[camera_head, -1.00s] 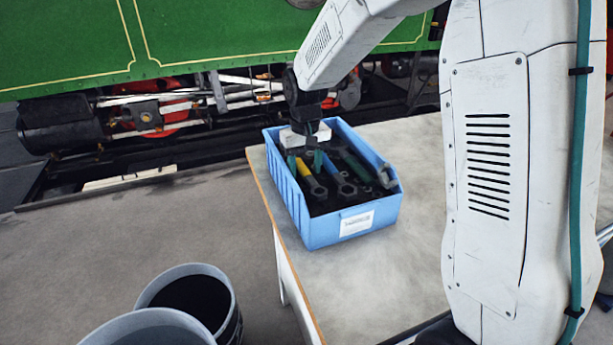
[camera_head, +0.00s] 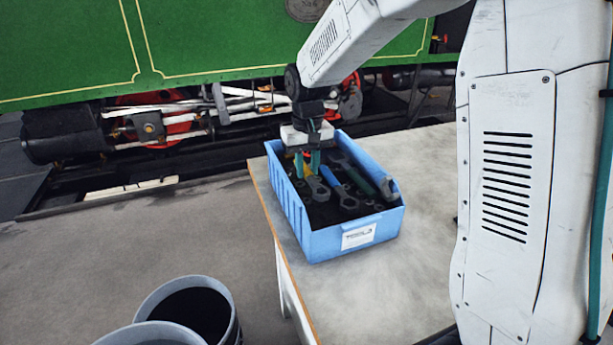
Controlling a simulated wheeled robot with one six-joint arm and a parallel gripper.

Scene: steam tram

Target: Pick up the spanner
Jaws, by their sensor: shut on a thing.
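My gripper (camera_head: 308,163) is at the left part of the blue tool bin (camera_head: 352,236), low and near the bin's rim level. Its teal fingers are shut on a spanner (camera_head: 318,188) with a yellow grip and a dark grey ring end. The ring end points toward the camera, over the tools in the bin. Whether this spanner is clear of the others cannot be told. A blue-handled spanner (camera_head: 334,180) lies to its right, and other dark tools lie around it.
The bin stands on a worktable (camera_head: 420,205) with bare room to its right. Two buckets (camera_head: 190,308) stand on the floor at lower left. The green steam tram (camera_head: 210,40), with its wheels and rods, is behind the table.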

